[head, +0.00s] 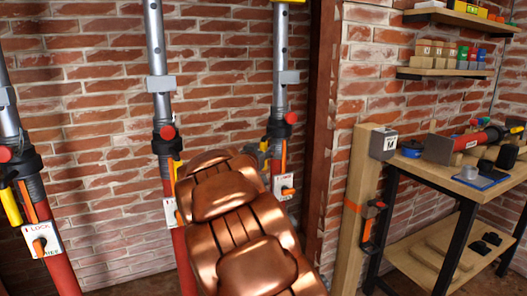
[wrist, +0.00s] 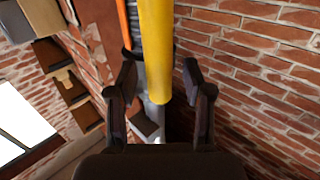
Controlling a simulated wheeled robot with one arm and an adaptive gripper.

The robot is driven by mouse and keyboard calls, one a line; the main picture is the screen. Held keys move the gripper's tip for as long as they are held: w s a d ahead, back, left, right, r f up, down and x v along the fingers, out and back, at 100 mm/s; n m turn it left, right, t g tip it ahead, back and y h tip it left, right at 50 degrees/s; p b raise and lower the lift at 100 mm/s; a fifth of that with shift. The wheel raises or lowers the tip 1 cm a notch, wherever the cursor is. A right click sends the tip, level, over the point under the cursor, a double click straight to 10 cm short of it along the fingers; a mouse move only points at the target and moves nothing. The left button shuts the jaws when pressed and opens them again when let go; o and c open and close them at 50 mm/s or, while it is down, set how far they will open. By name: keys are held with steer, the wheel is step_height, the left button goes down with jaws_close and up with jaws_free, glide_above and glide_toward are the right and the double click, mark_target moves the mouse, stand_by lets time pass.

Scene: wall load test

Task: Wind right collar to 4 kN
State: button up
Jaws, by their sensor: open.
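The right prop (head: 280,75) is a grey perforated tube above a dark collar (head: 279,129) with a red knob (head: 291,117). Below it is a white plate with an orange lever (head: 286,188). My copper arm covers part of this prop and most of my gripper in the head view. In the wrist view, my gripper (wrist: 159,85) is open, its two dark fingers on either side of a yellow bar (wrist: 156,45). The bar's rounded end lies between the fingers; I cannot tell whether they touch it. The load reading is not legible.
The middle prop (head: 158,80) and left prop (head: 12,125) stand along the brick wall. A wooden post (head: 352,215) and a workbench (head: 460,155) with tools stand at right. Shelves (head: 440,73) with small boxes hang above.

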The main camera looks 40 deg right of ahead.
steer(key=shift+w+d, duration=0.15)
steer(key=shift+d, duration=0.2)
jaws_close()
stand_by(0.3)
